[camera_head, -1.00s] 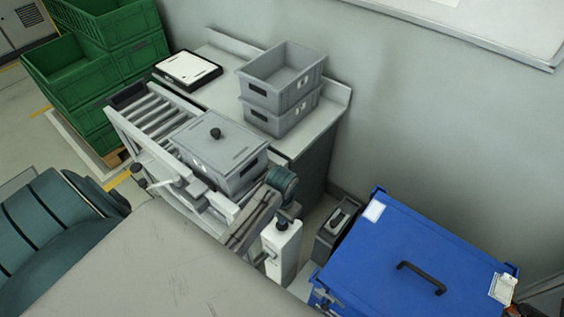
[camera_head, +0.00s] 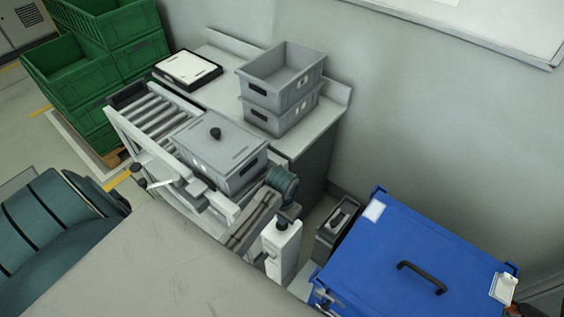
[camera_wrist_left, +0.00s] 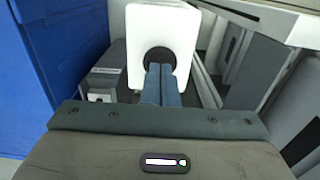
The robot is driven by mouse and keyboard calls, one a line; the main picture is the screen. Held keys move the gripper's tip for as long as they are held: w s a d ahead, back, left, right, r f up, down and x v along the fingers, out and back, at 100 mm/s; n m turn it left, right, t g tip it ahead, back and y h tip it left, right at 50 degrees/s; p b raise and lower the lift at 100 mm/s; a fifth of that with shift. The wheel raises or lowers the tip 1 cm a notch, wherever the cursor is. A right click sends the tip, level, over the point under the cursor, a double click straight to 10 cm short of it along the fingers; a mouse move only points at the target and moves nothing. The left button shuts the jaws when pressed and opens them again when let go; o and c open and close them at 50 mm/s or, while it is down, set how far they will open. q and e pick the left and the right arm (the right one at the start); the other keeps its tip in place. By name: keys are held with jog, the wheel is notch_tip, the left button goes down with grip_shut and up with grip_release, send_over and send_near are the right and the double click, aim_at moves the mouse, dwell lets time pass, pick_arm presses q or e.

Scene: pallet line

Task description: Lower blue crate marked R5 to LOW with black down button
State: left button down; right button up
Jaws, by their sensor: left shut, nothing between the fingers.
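The blue crate (camera_head: 415,255) with a dark handle on its lid stands at the lower right; its blue side also shows in the left wrist view (camera_wrist_left: 50,60). I cannot read an R5 mark. A white post (camera_head: 281,252) stands to its left with a black button (camera_head: 282,224) on top. In the left wrist view the black button (camera_wrist_left: 160,55) sits on the post's white face (camera_wrist_left: 160,24). My left gripper (camera_wrist_left: 161,68) is shut and empty, its blue fingertips over the button; contact is not clear. In the head view this gripper (camera_head: 284,211) is small beside the post top.
A roller conveyor (camera_head: 150,112) carries a lidded grey bin (camera_head: 228,150) left of the post. Two stacked grey bins (camera_head: 280,85) stand on the bench behind. A dark grey box (camera_head: 335,230) sits between post and crate. Green crates (camera_head: 95,70) stand far left.

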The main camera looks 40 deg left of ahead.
pick_arm(q)
jog(key=shift+f, duration=0.95)
dwell(0.5)
dwell(0.6)
dwell(0.7)
jog(key=shift+r+p, duration=0.3)
jog(key=shift+r, duration=0.1)
notch_tip(320, 180, up, 6)
jog(key=shift+r, duration=0.15)
dwell(0.3)
